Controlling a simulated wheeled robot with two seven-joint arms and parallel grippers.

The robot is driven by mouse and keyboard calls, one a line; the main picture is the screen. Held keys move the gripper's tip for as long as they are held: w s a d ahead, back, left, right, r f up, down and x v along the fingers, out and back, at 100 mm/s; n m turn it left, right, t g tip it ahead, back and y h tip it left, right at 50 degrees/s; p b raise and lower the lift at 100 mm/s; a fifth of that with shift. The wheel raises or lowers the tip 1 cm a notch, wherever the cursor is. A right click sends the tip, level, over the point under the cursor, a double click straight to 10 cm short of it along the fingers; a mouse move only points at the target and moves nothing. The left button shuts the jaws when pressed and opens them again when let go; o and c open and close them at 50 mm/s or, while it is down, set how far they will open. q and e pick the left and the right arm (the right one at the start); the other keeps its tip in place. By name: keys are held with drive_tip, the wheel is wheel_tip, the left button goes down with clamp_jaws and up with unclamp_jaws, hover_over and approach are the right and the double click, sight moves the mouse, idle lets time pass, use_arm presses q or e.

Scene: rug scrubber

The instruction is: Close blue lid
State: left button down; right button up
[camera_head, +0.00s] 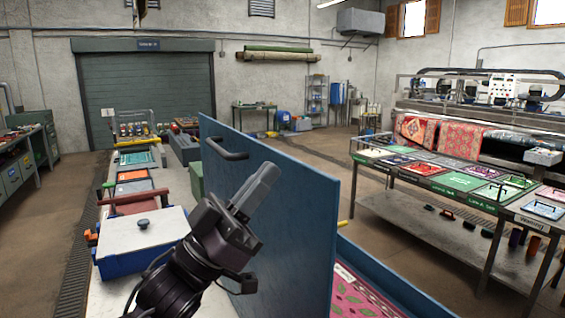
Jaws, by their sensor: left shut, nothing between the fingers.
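The blue lid (290,200) stands upright as a large flat panel in the middle of the head view. A black handle (227,149) sits on its left face near the top. Below and right of it is the open blue box (378,277), with a pink patterned rug (362,296) inside. My left gripper (266,178) is shut and empty. Its fingers point up and right in front of the lid's left face, below and right of the handle; I cannot tell whether they touch the lid. My right gripper is not in view.
A white-topped blue box with a knob (143,232) stands on the bench left of my arm. Trays and brushes line the bench behind it. A table (428,183) with coloured panels stands at the right. Open floor (315,147) lies behind the lid.

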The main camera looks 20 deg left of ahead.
sight(283, 181)
use_arm(q)
drive_tip(key=shift+w+d+f, duration=0.2)
drive_tip(key=shift+w+d, duration=0.85)
drive_tip(key=shift+w, duration=0.15)
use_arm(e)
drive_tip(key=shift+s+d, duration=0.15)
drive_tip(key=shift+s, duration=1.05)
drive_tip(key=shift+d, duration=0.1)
